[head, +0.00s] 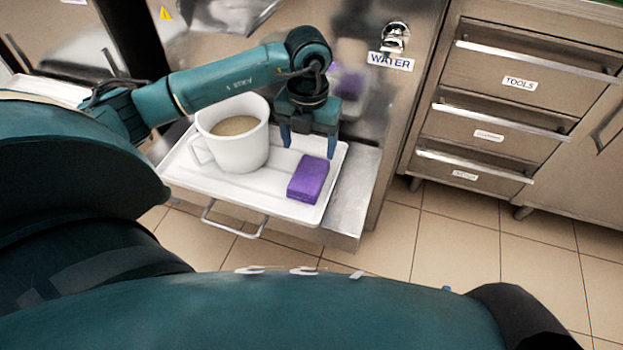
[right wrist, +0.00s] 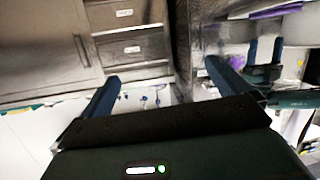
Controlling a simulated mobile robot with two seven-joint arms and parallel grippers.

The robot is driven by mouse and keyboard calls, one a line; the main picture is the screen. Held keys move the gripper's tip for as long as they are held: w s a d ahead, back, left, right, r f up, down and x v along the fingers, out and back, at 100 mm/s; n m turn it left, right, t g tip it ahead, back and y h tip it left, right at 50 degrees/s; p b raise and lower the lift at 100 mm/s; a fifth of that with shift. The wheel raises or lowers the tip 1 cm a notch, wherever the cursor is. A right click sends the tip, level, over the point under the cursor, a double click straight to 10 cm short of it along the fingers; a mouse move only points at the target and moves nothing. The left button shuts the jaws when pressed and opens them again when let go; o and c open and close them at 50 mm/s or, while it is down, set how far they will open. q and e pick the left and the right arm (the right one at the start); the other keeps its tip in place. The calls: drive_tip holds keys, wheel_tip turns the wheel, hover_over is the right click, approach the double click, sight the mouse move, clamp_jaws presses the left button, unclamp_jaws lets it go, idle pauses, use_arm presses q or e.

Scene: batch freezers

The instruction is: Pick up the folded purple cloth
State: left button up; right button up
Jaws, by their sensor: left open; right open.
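The folded purple cloth (head: 308,179) lies on the right part of a white tray (head: 230,191), beside a large white jug. My left gripper (head: 309,150) points down over the tray, just behind the cloth. Its blue fingers are apart with nothing between them. In the right wrist view, my right gripper (right wrist: 160,80) has its two fingers wide apart and empty. That view also shows a purple patch (right wrist: 272,12) at the top right, with my left gripper (right wrist: 262,62) below it.
The white jug (head: 236,140) holds a beige liquid and stands left of the cloth. A steel panel with a WATER label (head: 391,62) rises behind. Steel drawers (head: 500,100) stand at the right. Tiled floor (head: 440,235) is clear between tray and drawers.

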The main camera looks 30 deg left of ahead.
sight(310, 171)
use_arm(q)
wheel_tip(310, 171, down, 8)
drive_tip(key=shift+d+r+b, duration=0.1)
drive_tip(key=shift+d+b, duration=0.05)
drive_tip(key=shift+b, duration=0.8)
use_arm(e)
drive_tip(key=shift+w+a+n+t, duration=0.2)
drive_tip(key=shift+w+n+t, duration=0.15)
drive_tip(key=shift+t, duration=0.45)
use_arm(q)
drive_tip(key=c, duration=0.7)
